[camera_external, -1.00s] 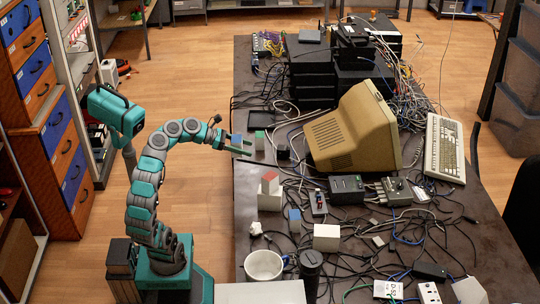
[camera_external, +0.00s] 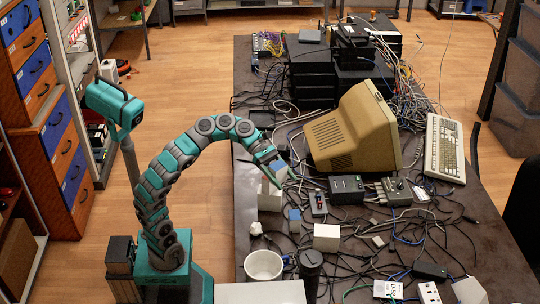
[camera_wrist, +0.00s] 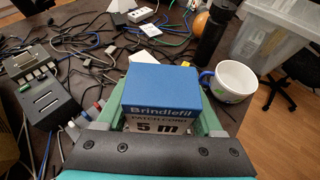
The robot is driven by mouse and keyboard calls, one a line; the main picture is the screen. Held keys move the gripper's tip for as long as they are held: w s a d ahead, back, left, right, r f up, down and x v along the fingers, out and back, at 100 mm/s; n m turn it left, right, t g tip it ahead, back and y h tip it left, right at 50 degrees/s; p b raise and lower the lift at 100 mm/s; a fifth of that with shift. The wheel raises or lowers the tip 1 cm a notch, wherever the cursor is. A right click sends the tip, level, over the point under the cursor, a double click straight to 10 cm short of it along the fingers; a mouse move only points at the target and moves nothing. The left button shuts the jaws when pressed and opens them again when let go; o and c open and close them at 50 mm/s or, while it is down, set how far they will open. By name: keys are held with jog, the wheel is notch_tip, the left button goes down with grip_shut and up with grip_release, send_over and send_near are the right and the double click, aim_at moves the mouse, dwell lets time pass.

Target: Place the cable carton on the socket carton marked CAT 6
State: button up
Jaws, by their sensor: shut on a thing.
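The cable carton, a small box with a blue top (camera_external: 279,167), is held between the green fingers of my gripper (camera_external: 276,176) above the table. In the wrist view the carton (camera_wrist: 162,88) reads "Brindlefil PATCH CORD 5 m" and sits between both fingers. A pale grey carton (camera_external: 269,203) stands on the table just below and left of my gripper. A white carton (camera_external: 326,238) stands further forward, and a small blue-and-grey box (camera_external: 294,219) lies between them. No CAT 6 mark is readable, so I cannot tell which is the socket carton.
A white mug (camera_external: 263,265) and a black cylinder (camera_external: 311,270) stand near the front edge. A beige monitor (camera_external: 350,135) and a black box (camera_external: 346,189) are to the right. Loose cables cover much of the dark table (camera_external: 246,215); its left strip is clearer.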

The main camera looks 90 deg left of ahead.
jog(key=d+f+m+g+h, duration=0.2)
jog(key=d+m+g, duration=0.1)
jog(key=d, duration=0.6)
jog(key=p, duration=0.4)
send_over(331, 236)
jog(key=s, duration=0.1)
jog(key=f, duration=0.5)
jog(key=shift+s+a, duration=0.2)
jog(key=shift+a, duration=0.1)
jog(key=shift+w+d+f+p, duration=0.15)
jog(key=shift+w+p, duration=0.05)
jog(key=shift+w, duration=0.2)
jog(key=shift+w+d+f+p, duration=0.1)
jog(key=shift+w+d+p, duration=0.05)
jog(key=shift+w, duration=0.2)
jog(key=shift+f, duration=1.7)
jog(key=shift+f, duration=0.2)
jog(key=o, duration=1.5)
jog(key=shift+c, duration=0.2)
